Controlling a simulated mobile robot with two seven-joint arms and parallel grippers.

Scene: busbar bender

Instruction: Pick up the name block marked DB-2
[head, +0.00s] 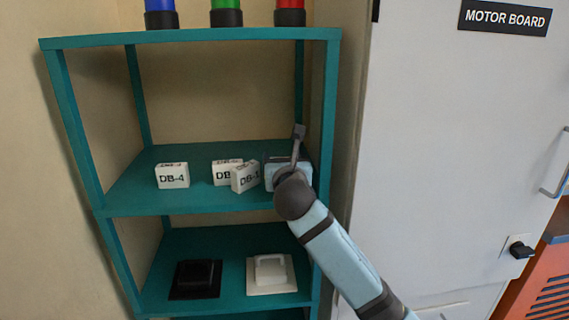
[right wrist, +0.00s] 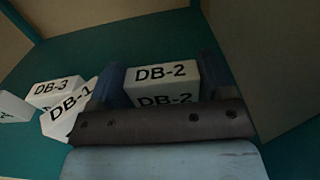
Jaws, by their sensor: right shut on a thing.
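The name block marked DB-2 (right wrist: 162,84) shows in the right wrist view, white with black lettering on its top and front faces. My right gripper (head: 286,168) is at the right end of the middle shelf, and in the wrist view its two fingers stand on either side of the block, shut on it. In the head view the gripper and wrist hide the block's marking. I cannot tell whether the block is touching the shelf. My left gripper is in neither view.
On the teal middle shelf (head: 140,204), block DB-1 (head: 246,178) stands angled close left of my gripper, overlapping another block (head: 222,173), read as DB-3 in the wrist view. DB-4 (head: 172,177) is farther left. A shelf post (head: 328,110) stands close on the right.

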